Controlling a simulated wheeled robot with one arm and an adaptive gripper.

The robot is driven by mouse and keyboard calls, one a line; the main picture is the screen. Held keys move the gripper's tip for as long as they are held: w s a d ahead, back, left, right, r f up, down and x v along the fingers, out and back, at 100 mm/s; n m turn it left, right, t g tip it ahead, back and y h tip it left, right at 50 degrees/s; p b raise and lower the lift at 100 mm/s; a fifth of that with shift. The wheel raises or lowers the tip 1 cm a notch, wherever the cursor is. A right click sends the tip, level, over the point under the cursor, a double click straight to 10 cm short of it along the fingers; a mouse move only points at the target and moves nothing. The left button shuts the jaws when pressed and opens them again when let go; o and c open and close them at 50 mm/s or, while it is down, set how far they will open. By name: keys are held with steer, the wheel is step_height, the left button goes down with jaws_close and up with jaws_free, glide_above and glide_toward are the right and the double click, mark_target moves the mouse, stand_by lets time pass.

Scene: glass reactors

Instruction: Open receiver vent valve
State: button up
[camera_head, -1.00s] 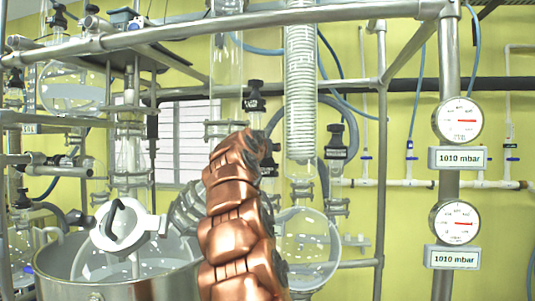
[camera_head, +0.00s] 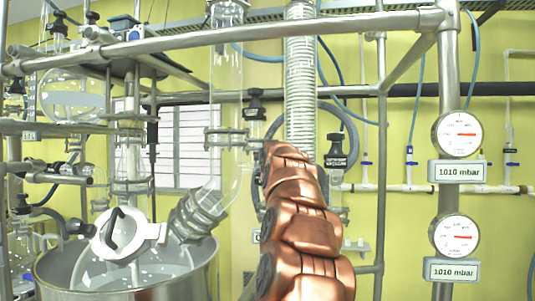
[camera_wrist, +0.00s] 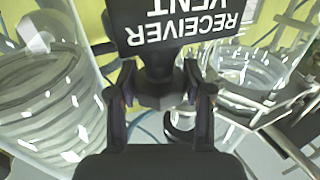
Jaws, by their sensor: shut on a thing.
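The receiver vent valve (camera_wrist: 160,62) is black, with a black tag reading "RECEIVER VENT" (camera_wrist: 182,25) upside down at the top of the wrist view. My gripper (camera_wrist: 160,92) is shut on the valve's dark faceted body, one finger on each side, just below the tag. The valve's inner position cannot be told. In the head view, my copper-coloured arm hides the gripper and most likely the held valve.
A coiled glass condenser (camera_head: 300,85) stands behind my arm. A glass column (camera_head: 228,70) and a steel vessel (camera_head: 190,275) are left. Another black valve (camera_head: 335,150) is close on the right. Metal rails and two gauges (camera_head: 457,133) frame the right side.

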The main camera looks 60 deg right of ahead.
steer(key=shift+n+t+y+p, duration=0.65)
steer(key=shift+n+t+y, duration=0.55)
steer(key=shift+t+y, duration=0.15)
steer(key=shift+y, duration=0.25)
steer(key=o, duration=1.2)
steer(key=shift+s, duration=0.15)
steer(key=shift+s+a, duration=0.2)
steer(key=shift+s, duration=0.2)
steer(key=shift+a+v, duration=0.2)
steer(key=shift+v, duration=3.2)
